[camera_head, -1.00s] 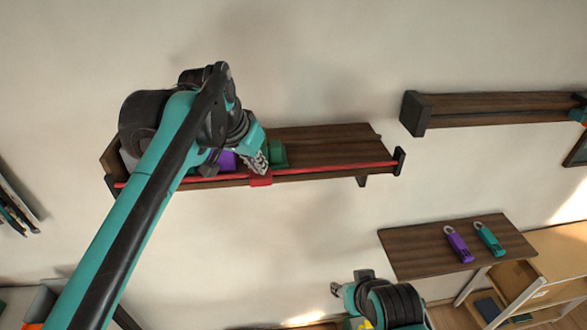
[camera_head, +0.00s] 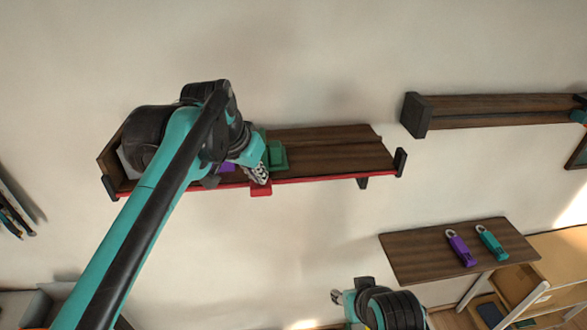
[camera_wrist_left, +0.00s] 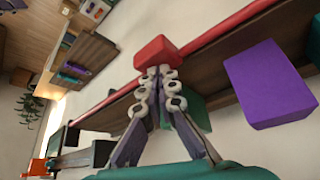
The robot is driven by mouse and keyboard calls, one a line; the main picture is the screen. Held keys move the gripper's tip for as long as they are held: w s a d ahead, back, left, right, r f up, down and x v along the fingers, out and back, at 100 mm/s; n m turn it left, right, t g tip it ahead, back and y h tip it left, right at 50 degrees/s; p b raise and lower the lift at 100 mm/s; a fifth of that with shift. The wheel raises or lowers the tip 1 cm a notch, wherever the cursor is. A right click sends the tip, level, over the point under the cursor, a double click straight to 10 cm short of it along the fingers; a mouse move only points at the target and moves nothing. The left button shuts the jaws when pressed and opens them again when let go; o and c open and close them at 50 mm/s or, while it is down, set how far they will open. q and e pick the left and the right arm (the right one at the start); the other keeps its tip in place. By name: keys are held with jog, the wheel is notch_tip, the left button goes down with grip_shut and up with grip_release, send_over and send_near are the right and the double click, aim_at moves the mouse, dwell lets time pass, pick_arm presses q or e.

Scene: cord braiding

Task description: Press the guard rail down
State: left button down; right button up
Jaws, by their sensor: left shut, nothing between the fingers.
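The guard rail (camera_head: 325,178) is a thin red bar with a red tab (camera_head: 261,189) along the front edge of the wooden wall shelf (camera_head: 340,140). In the head view it lies low, along the shelf's front edge. My left gripper (camera_head: 262,180) is shut and empty, its fingertips at the red tab. In the left wrist view the shut fingertips (camera_wrist_left: 158,72) meet the red tab (camera_wrist_left: 157,52), with the rail running to both sides. My right gripper (camera_head: 338,296) shows only in small part at the bottom, and its jaws are unclear.
A green object (camera_head: 276,155) and a purple block (camera_wrist_left: 270,83) stand on the shelf beside my left gripper. Another shelf (camera_head: 490,105) hangs at the right. A lower board (camera_head: 415,250) holds a purple and a teal tag. The wall below the shelf is clear.

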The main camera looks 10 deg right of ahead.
aim_at(259, 185)
pick_arm(q)
notch_tip(259, 185, up, 9)
jog(key=p, duration=0.7)
dwell(0.3)
jog(key=s+a+f+n+t+y, duration=0.1)
jog(key=s+a+f+n, duration=0.2)
jog(key=s+a+f, duration=0.7)
jog(key=s+a+f+n+t+y, duration=0.1)
jog(key=s+a+f+n+y, duration=0.15)
jog(key=s+a+f, duration=0.8)
jog(key=w+d+f+b, duration=0.1)
jog(key=f+b, duration=1.9)
jog(key=f, duration=0.2)
jog(key=w+d+f+b, duration=0.1)
jog(key=d+f+b, duration=0.1)
jog(key=f+b, duration=1.8)
jog(key=shift+f+h, duration=0.35)
jog(key=shift+f, duration=0.5)
